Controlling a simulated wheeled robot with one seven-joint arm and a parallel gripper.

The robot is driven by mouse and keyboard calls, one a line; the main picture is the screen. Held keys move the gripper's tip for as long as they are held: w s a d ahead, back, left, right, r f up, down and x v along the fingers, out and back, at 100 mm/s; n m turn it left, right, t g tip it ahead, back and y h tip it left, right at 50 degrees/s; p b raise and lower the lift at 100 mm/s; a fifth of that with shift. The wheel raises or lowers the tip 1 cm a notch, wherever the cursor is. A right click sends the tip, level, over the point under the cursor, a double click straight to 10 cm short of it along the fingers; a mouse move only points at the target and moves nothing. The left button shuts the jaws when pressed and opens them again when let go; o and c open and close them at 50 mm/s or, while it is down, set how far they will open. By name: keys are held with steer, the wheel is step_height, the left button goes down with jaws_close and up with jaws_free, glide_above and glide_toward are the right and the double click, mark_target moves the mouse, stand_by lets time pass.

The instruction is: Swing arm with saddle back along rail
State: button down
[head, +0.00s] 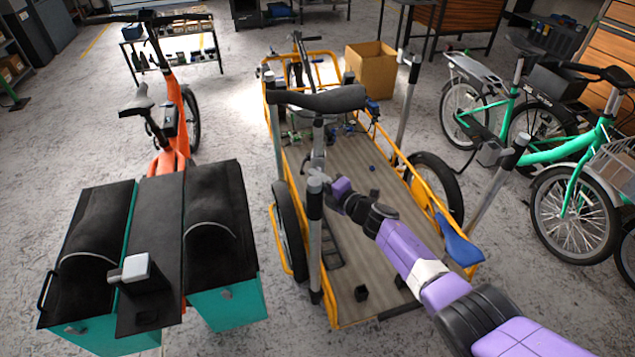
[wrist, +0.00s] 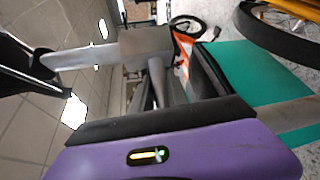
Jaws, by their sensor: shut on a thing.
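A black saddle (head: 318,99) stands on a silver upright post (head: 318,145) over the left side of a yellow cargo bike. A silver arm (head: 316,181) sits below it, by a black-sleeved stand post (head: 315,215). My gripper (head: 330,184) reaches in from the lower right and is shut on the metal of this arm. In the wrist view a grey metal block and a silver bar (wrist: 85,57) lie just beyond the purple gripper body. The exact grip and the rail are hard to make out; the fingertips are largely hidden.
The wooden deck (head: 360,275) of the yellow bike lies under my arm. Teal panniers (head: 225,300) stand close on the left, an orange bike (head: 175,110) behind them. A stand post (head: 500,185) and green bikes (head: 560,150) are on the right. A cardboard box (head: 371,70) stands behind.

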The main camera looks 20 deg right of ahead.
steer(key=a+n+g+y+b, duration=0.1)
steer(key=b, duration=0.1)
steer(key=n+g+y+b, duration=0.1)
steer(key=n+y+b, duration=0.1)
steer(key=a+n+g+y+b, duration=0.1)
steer(key=y+b, duration=0.1)
steer(key=b, duration=0.1)
steer(key=shift+w+a+f, duration=0.25)
steer(key=shift+a, duration=0.1)
steer(key=shift+a+r+n+y, duration=0.1)
steer(key=shift+a+n+y, duration=0.1)
steer(key=shift+n+y, duration=0.1)
steer(key=c, duration=1.3)
jaws_free()
steer(key=shift+c, duration=0.2)
steer(key=shift+o, duration=0.2)
steer(key=shift+d+r, duration=0.1)
